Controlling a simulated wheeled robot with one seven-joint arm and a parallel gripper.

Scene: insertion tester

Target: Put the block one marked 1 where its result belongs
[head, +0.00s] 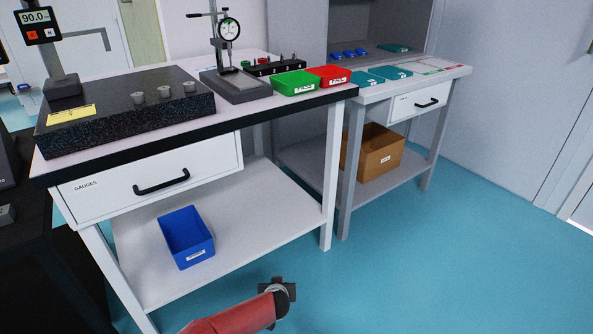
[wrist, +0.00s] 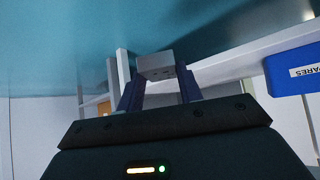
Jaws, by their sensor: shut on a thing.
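My gripper (wrist: 158,84) is shut on a small grey block (wrist: 157,66) in the wrist view. The block sits between the two fingertips, with small dark marks on its face; no number can be read. In the head view my gripper (head: 284,288) is low in front of the bench, over the floor, and the block cannot be made out. On the bench's right end stand a green tray (head: 296,83) labelled PASS and, touching or close beside it, a red tray (head: 334,76) whose label seems to read FAIL. A dial gauge on a stand (head: 229,30) is left of them.
A granite plate (head: 110,118) with three small metal cylinders fills the bench's left. A black rack (head: 275,67) stands behind the trays. A blue SPARES bin (head: 187,238) is on the lower shelf. A second bench (head: 455,72) stands to the right. The floor (head: 440,270) is clear at right.

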